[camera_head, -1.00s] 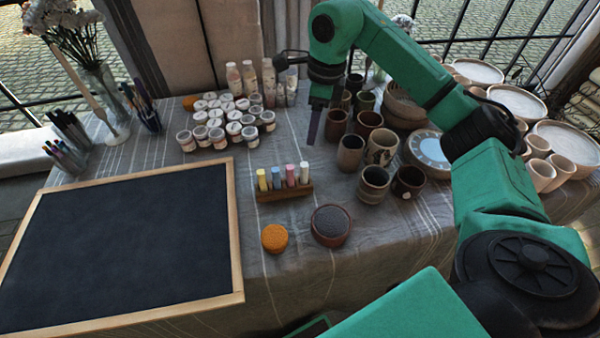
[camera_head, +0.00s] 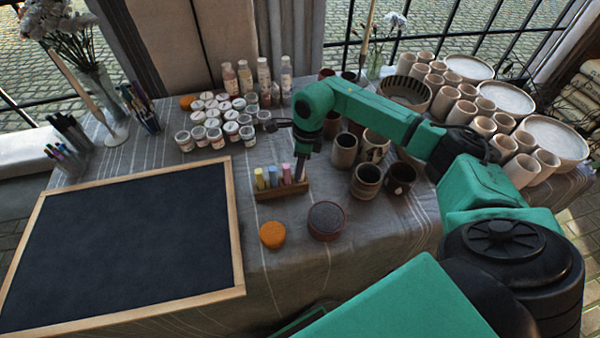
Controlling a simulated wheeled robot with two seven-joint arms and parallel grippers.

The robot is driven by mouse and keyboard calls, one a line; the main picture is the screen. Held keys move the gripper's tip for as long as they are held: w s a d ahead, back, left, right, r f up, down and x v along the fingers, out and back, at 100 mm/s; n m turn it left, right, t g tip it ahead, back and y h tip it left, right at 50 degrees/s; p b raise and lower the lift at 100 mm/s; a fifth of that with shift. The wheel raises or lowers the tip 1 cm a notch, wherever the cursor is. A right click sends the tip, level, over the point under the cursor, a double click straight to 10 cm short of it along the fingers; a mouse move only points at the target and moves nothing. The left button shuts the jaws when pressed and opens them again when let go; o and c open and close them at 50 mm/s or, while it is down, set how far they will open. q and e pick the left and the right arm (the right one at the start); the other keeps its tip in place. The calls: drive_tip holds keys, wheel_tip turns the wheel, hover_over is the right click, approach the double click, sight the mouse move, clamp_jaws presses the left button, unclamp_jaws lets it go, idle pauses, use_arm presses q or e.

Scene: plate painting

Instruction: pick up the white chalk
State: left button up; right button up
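A small brown wooden holder (camera_head: 282,192) stands on the table right of the blackboard, with coloured chalks upright in it. The yellow chalk (camera_head: 260,179) is at the left end, then a bluish one (camera_head: 273,177) and a pink one (camera_head: 287,174). The white chalk's place at the right end is covered by my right gripper (camera_head: 300,172), which points down with its fingertips at that end of the holder. The fingers show edge-on, so I cannot tell whether they are open or touch the white chalk. My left gripper is out of view.
A framed blackboard (camera_head: 120,248) fills the left. An orange round sponge (camera_head: 272,235) and a dark round pot (camera_head: 326,220) sit in front of the holder. Brown cups (camera_head: 366,181) stand close on the right. Paint jars (camera_head: 231,127) and bottles (camera_head: 264,80) are behind.

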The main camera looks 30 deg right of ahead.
clamp_jaws()
drive_tip(key=shift+r, duration=0.1)
